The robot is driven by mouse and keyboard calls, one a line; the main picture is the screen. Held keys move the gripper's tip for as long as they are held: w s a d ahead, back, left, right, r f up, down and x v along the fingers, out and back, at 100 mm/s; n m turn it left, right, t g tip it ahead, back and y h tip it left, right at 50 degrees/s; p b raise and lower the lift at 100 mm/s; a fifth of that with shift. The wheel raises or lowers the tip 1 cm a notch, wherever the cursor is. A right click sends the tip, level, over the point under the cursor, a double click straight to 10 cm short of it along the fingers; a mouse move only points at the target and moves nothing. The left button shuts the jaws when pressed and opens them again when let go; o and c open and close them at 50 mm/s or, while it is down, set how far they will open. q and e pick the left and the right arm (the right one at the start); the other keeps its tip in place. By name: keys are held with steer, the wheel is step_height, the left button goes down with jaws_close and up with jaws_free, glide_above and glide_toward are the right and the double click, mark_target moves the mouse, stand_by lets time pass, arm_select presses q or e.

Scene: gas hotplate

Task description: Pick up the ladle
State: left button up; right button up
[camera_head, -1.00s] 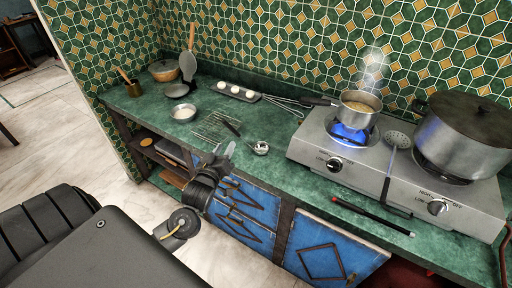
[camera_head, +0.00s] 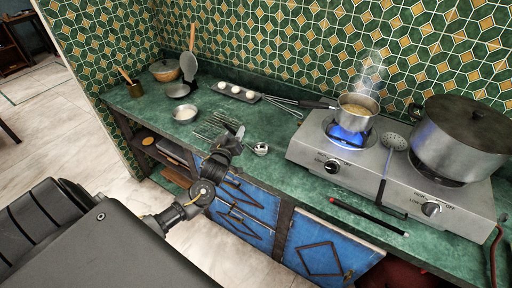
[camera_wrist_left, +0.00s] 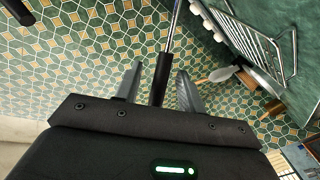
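The ladle's round metal bowl (camera_head: 261,149) rests on the green counter, left of the hotplate. Its handle is largely hidden behind my left gripper (camera_head: 236,135) in the head view. In the left wrist view, a black handle with a metal stem (camera_wrist_left: 162,78), apparently the ladle's, lies between the two fingers of my left gripper (camera_wrist_left: 158,88). The fingers are open, with a narrow gap on each side of the handle. The bowl is out of the wrist view. My right gripper is not in view.
A wire rack (camera_head: 208,128) lies beside the gripper, with a white bowl (camera_head: 185,113) behind it. An egg tray (camera_head: 238,95) and whisk (camera_head: 284,103) lie along the back.

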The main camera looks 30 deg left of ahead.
arm_select(q)
steer(key=shift+c, duration=0.2)
jaws_close()
steer(key=shift+r, duration=0.15)
